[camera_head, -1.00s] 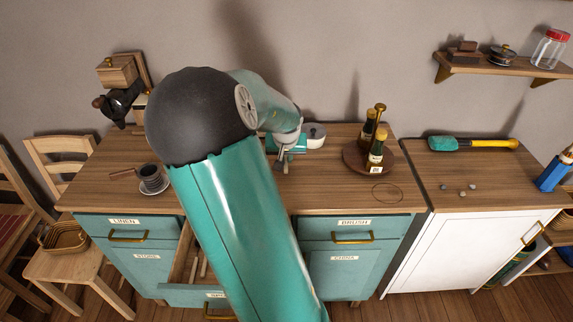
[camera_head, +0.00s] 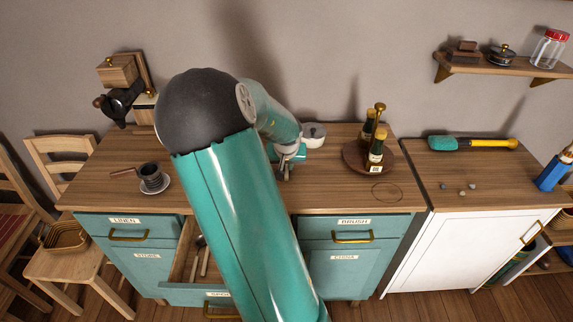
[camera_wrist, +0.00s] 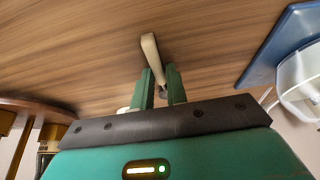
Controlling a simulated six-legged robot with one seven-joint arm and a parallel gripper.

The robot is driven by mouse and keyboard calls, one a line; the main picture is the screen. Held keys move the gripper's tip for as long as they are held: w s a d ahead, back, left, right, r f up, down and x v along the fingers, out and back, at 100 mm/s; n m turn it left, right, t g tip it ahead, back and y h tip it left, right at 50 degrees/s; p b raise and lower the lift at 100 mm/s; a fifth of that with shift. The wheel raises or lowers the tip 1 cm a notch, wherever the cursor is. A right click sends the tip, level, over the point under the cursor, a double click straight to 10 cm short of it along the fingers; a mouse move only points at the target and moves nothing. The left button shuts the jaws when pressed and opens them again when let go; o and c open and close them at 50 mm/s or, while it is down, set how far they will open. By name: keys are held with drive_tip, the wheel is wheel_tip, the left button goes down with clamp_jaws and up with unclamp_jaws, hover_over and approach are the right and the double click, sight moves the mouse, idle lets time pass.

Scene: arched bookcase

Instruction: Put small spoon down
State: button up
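In the wrist view a small spoon (camera_wrist: 151,50) with a pale handle sits between the two green fingers of my gripper (camera_wrist: 160,75). The fingers appear closed on it, with the handle sticking out past the tips and a dark end between the fingers. The wooden countertop lies close beyond; I cannot tell whether the spoon touches it. In the head view my gripper (camera_head: 285,172) is low over the middle of the counter (camera_head: 333,190), and the spoon cannot be made out there.
A round tray (camera_head: 352,160) with bottles is to the right, a dark cup (camera_head: 151,176) to the left. Below, an open drawer (camera_head: 185,262) holds utensils. Counter around the gripper's right is clear.

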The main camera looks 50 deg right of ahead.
drive_tip(key=shift+s+a+f, duration=0.1)
drive_tip(key=shift+s+f, duration=0.1)
drive_tip(key=shift+f, duration=0.05)
